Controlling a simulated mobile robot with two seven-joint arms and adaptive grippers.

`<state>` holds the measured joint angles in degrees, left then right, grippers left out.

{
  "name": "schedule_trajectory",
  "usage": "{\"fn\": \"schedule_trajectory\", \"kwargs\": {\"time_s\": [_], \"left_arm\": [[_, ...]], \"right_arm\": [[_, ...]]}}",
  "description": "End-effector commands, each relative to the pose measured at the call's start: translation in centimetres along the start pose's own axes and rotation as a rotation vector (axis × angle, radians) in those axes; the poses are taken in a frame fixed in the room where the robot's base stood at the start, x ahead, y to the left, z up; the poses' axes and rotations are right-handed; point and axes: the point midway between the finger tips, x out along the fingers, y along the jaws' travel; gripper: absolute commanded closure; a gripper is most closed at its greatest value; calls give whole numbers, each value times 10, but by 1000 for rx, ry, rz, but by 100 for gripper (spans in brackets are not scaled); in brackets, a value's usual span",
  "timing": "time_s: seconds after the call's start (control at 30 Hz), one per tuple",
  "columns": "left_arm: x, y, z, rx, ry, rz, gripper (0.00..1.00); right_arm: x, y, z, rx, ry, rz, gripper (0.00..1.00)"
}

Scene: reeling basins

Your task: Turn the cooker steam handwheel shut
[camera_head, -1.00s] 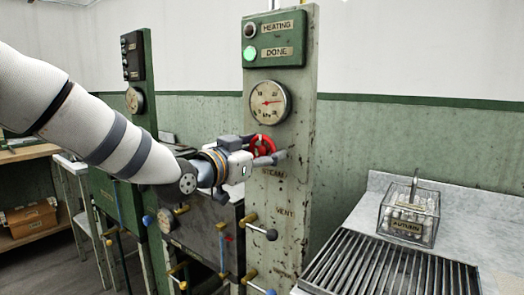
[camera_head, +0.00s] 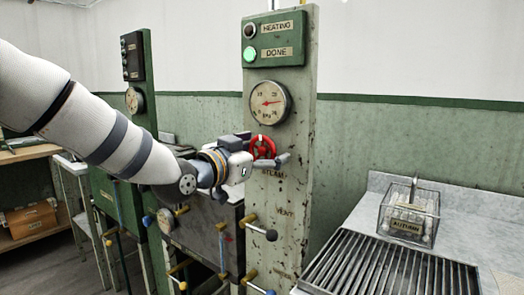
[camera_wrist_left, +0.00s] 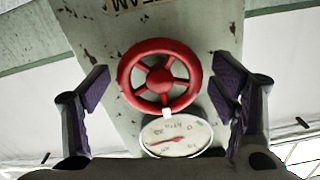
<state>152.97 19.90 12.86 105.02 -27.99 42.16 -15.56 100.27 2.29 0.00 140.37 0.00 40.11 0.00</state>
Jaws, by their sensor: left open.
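The red steam handwheel (camera_head: 263,147) is mounted on the worn pale green panel (camera_head: 284,215), below the round gauge (camera_head: 270,102) and above the STEAM label. My left gripper (camera_head: 268,160) is at the handwheel and partly covers it in the head view. In the left wrist view, the whole handwheel (camera_wrist_left: 160,76) shows between the two spread fingers of my left gripper (camera_wrist_left: 165,90), with a gap on each side. The gauge (camera_wrist_left: 176,136) shows close to the wheel there. The green DONE lamp (camera_head: 250,54) is lit. My right gripper is not in view.
Below the wheel, a VENT valve lever (camera_head: 262,231) sticks out from the panel. At the right, a wire basket (camera_head: 408,215) labelled AUTUMN stands on a grey counter beside a slatted metal rack (camera_head: 390,268). Another green panel (camera_head: 140,75) stands at the left.

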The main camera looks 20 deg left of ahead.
Motion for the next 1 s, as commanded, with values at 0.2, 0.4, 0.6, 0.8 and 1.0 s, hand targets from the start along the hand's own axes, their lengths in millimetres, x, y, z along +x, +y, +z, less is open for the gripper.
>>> {"fn": "schedule_trajectory", "kwargs": {"time_s": [0.2,0.4,0.6,0.8,1.0], "left_arm": [[-31,0,-1,-1,0,0,21],[-68,0,-1,0,1,0,21],[-76,0,0,1,1,0,21],[-75,0,0,0,0,0,21],[-75,9,34,-33,-76,10,21]], "right_arm": [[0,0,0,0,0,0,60],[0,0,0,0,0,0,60],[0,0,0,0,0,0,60],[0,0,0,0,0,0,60],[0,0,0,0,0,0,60]]}}
